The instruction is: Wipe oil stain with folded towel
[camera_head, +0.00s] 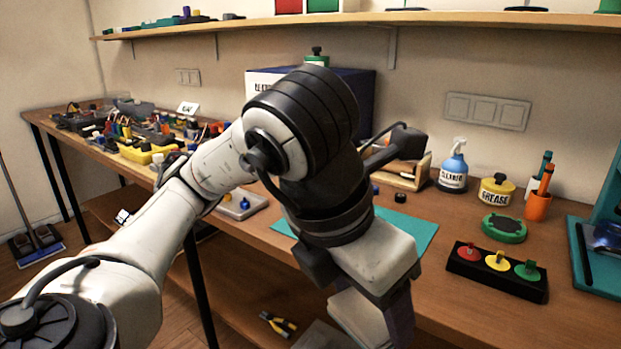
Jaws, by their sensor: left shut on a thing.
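My left gripper (378,325) hangs down at the lower middle, by the front edge of the workbench (465,320). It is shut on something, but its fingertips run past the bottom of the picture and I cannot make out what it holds. I cannot pick out a folded towel. No oil stain can be made out; my left arm hides part of the bench and of the teal mat (408,228). My right gripper is not in view.
A cleaner spray bottle (453,172), a grease jar (496,191) and an orange pen cup (537,205) stand at the back right. A black block with coloured knobs (497,271) and a green round tin (504,228) sit in front. Parts crowd the left bench.

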